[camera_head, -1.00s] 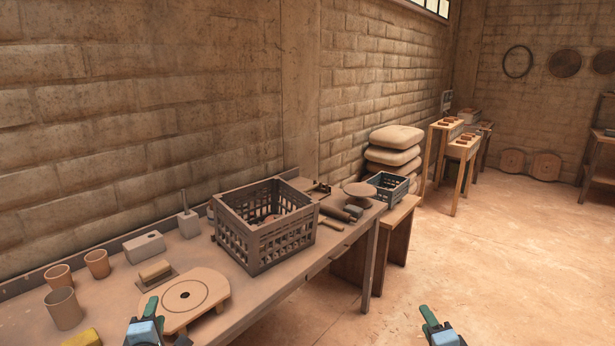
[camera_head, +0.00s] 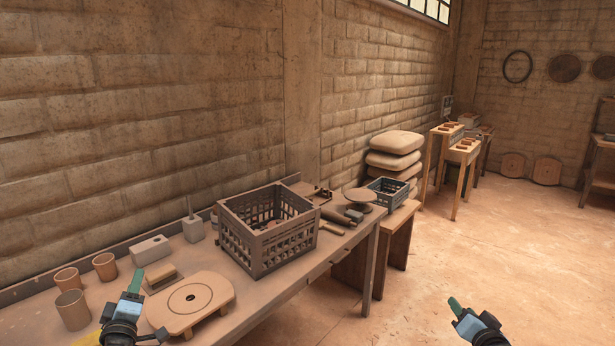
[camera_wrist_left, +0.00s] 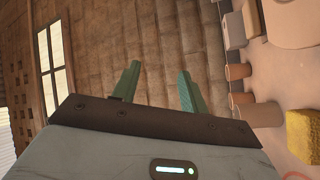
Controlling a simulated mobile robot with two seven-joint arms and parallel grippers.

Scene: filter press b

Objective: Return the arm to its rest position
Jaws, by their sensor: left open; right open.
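My left gripper (camera_head: 134,284) is at the lower left in the head view, in front of the workbench (camera_head: 285,283) and left of a round wooden board (camera_head: 205,290). In the left wrist view its two green fingers (camera_wrist_left: 158,88) stand apart with nothing between them. My right gripper (camera_head: 455,304) is at the lower right in the head view, over the open floor. It touches nothing that I can see, and it is open. Most of both arms is out of view.
The bench holds a slatted crate (camera_head: 262,265), clay cups (camera_head: 72,310), a pale block (camera_head: 151,250) and a banding wheel (camera_head: 360,195). A yellow sponge shows in the wrist view (camera_wrist_left: 303,135). Stacked sacks (camera_head: 395,143) stand behind. The floor (camera_head: 510,240) at right is clear.

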